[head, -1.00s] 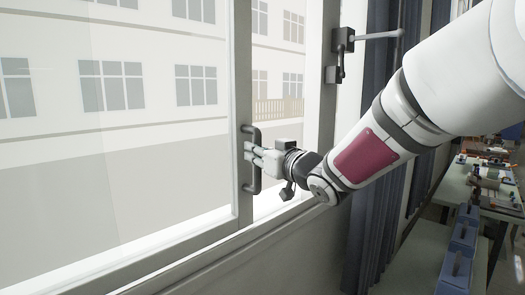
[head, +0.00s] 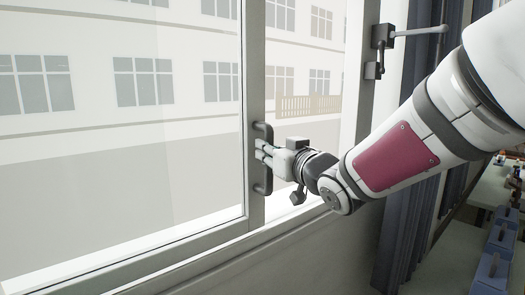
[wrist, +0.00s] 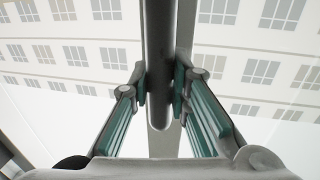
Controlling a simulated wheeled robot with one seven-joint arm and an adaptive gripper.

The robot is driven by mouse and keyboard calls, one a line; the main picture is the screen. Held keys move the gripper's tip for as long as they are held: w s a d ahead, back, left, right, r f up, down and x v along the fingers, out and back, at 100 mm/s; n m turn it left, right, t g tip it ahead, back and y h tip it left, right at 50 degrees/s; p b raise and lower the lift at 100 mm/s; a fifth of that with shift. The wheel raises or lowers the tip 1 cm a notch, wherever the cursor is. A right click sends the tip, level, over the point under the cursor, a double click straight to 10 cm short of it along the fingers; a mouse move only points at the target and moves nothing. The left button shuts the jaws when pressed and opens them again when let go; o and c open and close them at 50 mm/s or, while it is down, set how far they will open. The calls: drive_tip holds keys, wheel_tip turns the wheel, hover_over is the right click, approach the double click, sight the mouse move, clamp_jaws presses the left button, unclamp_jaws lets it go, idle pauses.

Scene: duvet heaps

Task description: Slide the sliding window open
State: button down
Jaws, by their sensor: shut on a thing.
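The sliding window (head: 253,85) has a grey-framed glass pane at the left and centre of the head view. A dark vertical bar handle (head: 264,183) is on the pane's right stile. My gripper (head: 264,152) reaches it from the right, its fingers closed around the bar. In the wrist view the bar (wrist: 160,45) runs between the two teal-padded fingers of my gripper (wrist: 161,88), close to its lower end. A gap shows between the stile and the right window post (head: 358,90). The fingers hide the middle of the handle.
Tables with blue boxes (head: 493,268) stand at the lower right. The sill track (head: 210,255) runs below the pane.

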drive_tip(key=c, duration=1.5)
unclamp_jaws()
drive_tip(key=v, duration=1.2)
drive_tip(key=s+d+f+m+g+h, duration=0.4)
drive_tip(key=s+d+f+h, duration=0.15)
drive_tip(key=d+h, duration=0.35)
drive_tip(key=s+f+g, duration=0.2)
drive_tip(key=s, duration=0.4)
drive_tip(key=s+f+g+y, duration=0.1)
drive_tip(key=s+f+g, duration=0.1)
drive_tip(key=s, duration=0.3)
drive_tip(key=s+f+m+g, duration=0.1)
drive_tip(key=s+f+g, duration=0.2)
drive_tip(key=s, duration=0.3)
drive_tip(key=shift+s+d+f, duration=0.1)
drive_tip(key=shift+s+f, duration=0.1)
drive_tip(key=shift+s, duration=0.1)
